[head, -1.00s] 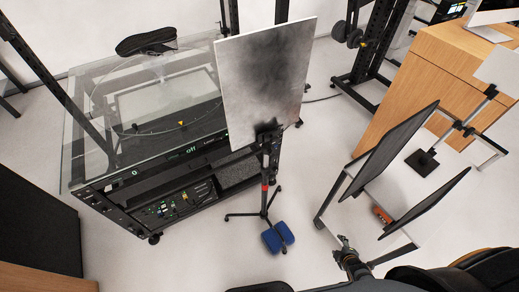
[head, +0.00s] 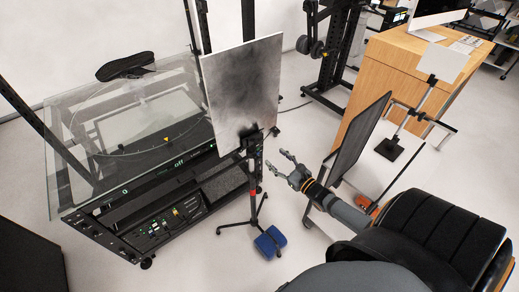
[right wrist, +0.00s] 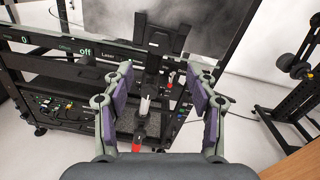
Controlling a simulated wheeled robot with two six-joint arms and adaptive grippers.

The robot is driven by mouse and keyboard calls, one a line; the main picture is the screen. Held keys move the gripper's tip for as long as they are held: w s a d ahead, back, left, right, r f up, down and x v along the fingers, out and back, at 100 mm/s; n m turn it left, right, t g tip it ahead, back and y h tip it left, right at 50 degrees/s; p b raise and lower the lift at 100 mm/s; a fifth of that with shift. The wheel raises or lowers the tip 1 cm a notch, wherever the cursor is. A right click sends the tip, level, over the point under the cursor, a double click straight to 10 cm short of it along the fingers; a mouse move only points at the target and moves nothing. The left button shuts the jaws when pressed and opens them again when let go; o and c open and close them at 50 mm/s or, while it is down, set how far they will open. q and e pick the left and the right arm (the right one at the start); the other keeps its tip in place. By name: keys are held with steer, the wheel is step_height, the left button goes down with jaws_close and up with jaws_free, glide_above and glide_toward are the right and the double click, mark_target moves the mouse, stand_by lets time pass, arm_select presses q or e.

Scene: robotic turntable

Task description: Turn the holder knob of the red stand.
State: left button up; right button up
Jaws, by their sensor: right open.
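The red stand (head: 252,192) is a thin black tripod stand with a red band on its post, beside the glass-topped machine. Its black holder (head: 250,137) grips the bottom edge of a grey smudged board (head: 240,92). In the right wrist view the holder (right wrist: 160,36) shows at the top, with the red-banded post (right wrist: 139,128) below. A small red part (right wrist: 171,80), perhaps the knob, shows right of the post. My right gripper (head: 275,157) is open and empty, to the right of the post. Its fingers (right wrist: 160,70) frame the post in the wrist view. My left gripper is not in view.
The glass-topped turntable machine (head: 130,225) stands left of the stand. A wooden desk (head: 410,75) stands behind.

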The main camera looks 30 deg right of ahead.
mark_target(259, 144)
steer(key=w+b, duration=0.1)
steer(key=w, duration=0.1)
steer(key=w+b, duration=0.2)
steer(key=w, duration=0.1)
steer(key=w+a+b, duration=0.1)
steer(key=w, duration=0.1)
steer(key=shift+w+f+b, duration=0.1)
steer(key=shift+w+b, duration=0.25)
steer(key=shift+w, duration=0.65)
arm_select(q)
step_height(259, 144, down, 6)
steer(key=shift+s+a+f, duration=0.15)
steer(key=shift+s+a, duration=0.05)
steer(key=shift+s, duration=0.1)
arm_select(e)
steer(key=c, duration=1.2)
steer(key=shift+o, duration=0.2)
steer(key=shift+m, duration=0.3)
